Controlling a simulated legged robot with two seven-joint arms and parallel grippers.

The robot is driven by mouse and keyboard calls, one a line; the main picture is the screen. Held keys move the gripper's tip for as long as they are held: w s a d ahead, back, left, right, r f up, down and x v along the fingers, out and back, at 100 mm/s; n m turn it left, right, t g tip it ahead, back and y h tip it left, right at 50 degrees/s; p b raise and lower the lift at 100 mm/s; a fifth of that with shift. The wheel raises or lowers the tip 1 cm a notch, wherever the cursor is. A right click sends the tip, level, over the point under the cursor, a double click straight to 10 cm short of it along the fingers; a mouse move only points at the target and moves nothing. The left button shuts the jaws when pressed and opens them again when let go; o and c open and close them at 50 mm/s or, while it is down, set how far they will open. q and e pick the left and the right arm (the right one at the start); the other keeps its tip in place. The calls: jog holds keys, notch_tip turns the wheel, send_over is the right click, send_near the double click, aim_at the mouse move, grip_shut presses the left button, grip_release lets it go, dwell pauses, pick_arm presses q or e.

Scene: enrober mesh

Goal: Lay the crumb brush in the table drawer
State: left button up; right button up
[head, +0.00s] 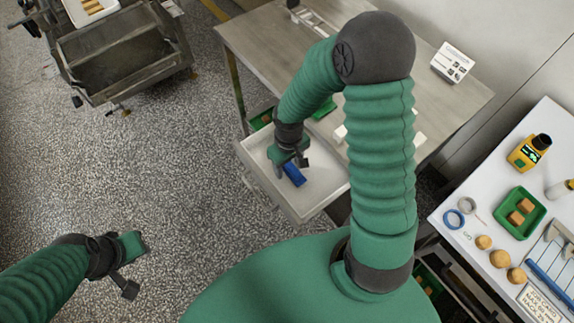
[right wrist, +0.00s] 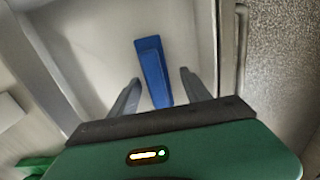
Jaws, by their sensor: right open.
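The blue crumb brush (head: 294,175) lies in the open white table drawer (head: 318,190), near its left wall. In the right wrist view the brush (right wrist: 152,70) rests on the bare drawer floor (right wrist: 95,35). My right gripper (head: 291,164) is over the drawer, right above the brush. Its two fingers stand apart on either side of the near end of the brush, with gaps on both sides. The gripper hides part of the brush in the head view. My left gripper (head: 138,266) is open and empty over the floor at the lower left.
At the right, a white worktop (head: 470,205) carries a green tray (head: 519,213), a yellow bottle (head: 525,155) and several round pieces. A metal machine (head: 120,55) stands upper left.

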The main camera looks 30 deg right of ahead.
aim_at(291, 164)
jog(key=r, duration=0.2)
jog(key=r+p, duration=0.1)
jog(key=r, duration=0.1)
jog(key=d+r, duration=0.1)
jog(key=r, duration=0.2)
jog(key=shift+w+p, duration=0.1)
jog(key=shift+p, duration=0.25)
pick_arm(q)
jog(key=v, duration=0.2)
jog(key=shift+d+r+p, duration=0.15)
jog(key=shift+r+p, duration=0.15)
jog(key=shift+r, duration=0.15)
pick_arm(e)
jog(key=s+a+r+t, duration=0.2)
jog(key=s+a+r, duration=0.3)
jog(key=r, duration=0.1)
jog(key=shift+a+r+m+t, duration=0.2)
jog(key=shift+m+t, duration=0.1)
jog(key=shift+m, duration=0.1)
